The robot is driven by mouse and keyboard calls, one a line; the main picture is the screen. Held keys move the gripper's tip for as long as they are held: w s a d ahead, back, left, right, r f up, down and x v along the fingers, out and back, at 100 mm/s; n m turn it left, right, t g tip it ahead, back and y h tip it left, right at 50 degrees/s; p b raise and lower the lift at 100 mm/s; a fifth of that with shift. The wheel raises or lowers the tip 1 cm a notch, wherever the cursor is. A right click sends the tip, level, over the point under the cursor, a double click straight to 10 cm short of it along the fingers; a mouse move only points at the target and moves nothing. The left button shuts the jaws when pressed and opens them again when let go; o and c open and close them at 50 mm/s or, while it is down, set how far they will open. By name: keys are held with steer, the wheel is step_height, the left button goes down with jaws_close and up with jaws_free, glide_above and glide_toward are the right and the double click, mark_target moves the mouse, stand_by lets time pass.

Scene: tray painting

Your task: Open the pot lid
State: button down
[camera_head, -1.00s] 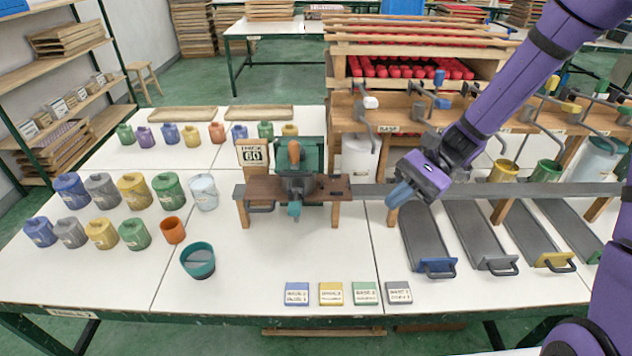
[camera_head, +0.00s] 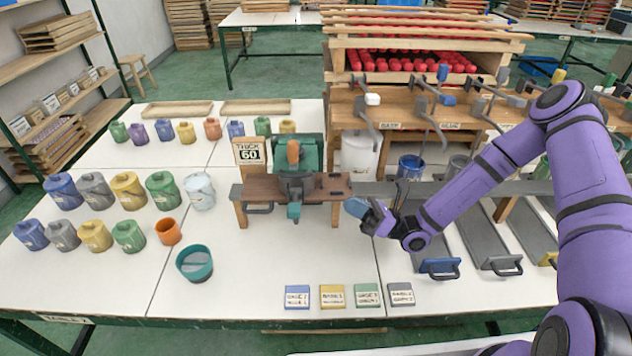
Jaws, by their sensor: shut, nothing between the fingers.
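Several lidded pots stand in two rows on the left of the table, among them a blue pot (camera_head: 62,192), a grey pot (camera_head: 97,190), a yellow pot (camera_head: 129,191), a green pot (camera_head: 164,190) and a white pot (camera_head: 200,191). Smaller lidded pots (camera_head: 163,133) stand farther back. I cannot tell which one the task means. My gripper (camera_head: 357,207) is shut and empty.
The wooden stand (camera_head: 262,190) with a teal device (camera_head: 308,156) lies between my gripper and the pots. A teal bowl (camera_head: 195,263) and an orange cup (camera_head: 168,232) stand front left. Trays (camera_head: 437,268) are at right. The table's front middle holds several small labelled cards (camera_head: 332,296).

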steer(key=w+a+r+m+t, duration=0.3)
steer(key=w+a, duration=0.1)
steer(key=a, duration=0.4)
steer(key=shift+a+r+t, duration=0.2)
steer(key=shift+t, duration=0.2)
steer(key=shift+w, duration=0.1)
steer(key=shift+m, duration=0.3)
